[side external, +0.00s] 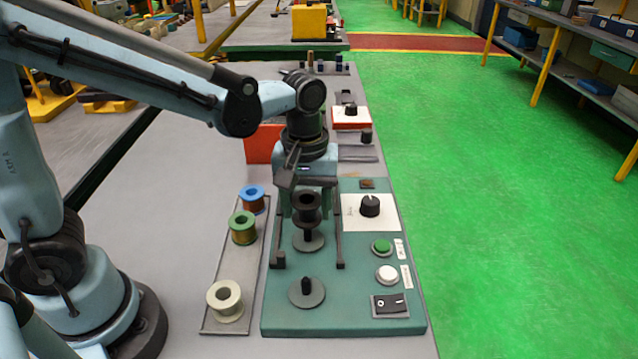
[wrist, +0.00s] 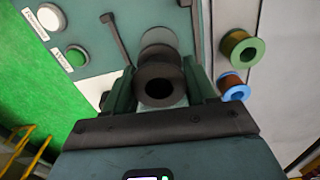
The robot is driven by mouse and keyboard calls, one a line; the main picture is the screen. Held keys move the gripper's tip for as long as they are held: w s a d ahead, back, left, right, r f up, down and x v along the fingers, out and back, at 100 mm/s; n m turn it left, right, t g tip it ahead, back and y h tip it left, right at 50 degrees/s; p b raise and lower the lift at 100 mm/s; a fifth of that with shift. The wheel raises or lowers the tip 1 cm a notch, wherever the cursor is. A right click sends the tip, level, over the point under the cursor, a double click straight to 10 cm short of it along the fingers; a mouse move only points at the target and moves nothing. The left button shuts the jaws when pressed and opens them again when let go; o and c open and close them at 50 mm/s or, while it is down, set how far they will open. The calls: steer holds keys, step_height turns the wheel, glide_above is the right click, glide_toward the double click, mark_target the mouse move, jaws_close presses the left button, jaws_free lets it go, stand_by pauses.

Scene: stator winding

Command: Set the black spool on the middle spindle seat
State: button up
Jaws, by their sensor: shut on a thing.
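My gripper (side external: 306,203) points down and is shut on the black spool (side external: 307,207), which is upright with its hole facing up. In the wrist view the spool (wrist: 160,82) sits between the two green fingers. In the side view the spool appears just above a round grey spindle seat (side external: 308,242), whose dark post shows below the spool's lower flange; I cannot tell whether they touch. A nearer spindle seat (side external: 306,292) on the green fixture (side external: 335,318) is bare. Any seat farther back is hidden behind my gripper.
A grey tray (side external: 233,273) left of the fixture holds blue (side external: 252,198), green (side external: 243,227) and cream (side external: 225,301) spools. Thin dark rails (side external: 340,225) flank the seats. A black knob (side external: 370,205) and green (side external: 381,246) and white (side external: 387,274) buttons stand at right. A red bin (side external: 263,145) is behind.

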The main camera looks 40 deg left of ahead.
mark_target(308, 222)
steer(key=shift+f, duration=1.9)
stand_by(0.5)
steer(key=shift+f, duration=0.35)
stand_by(0.3)
steer(key=o, duration=1.4)
steer(key=shift+c, duration=0.2)
steer(key=shift+r, duration=3.45)
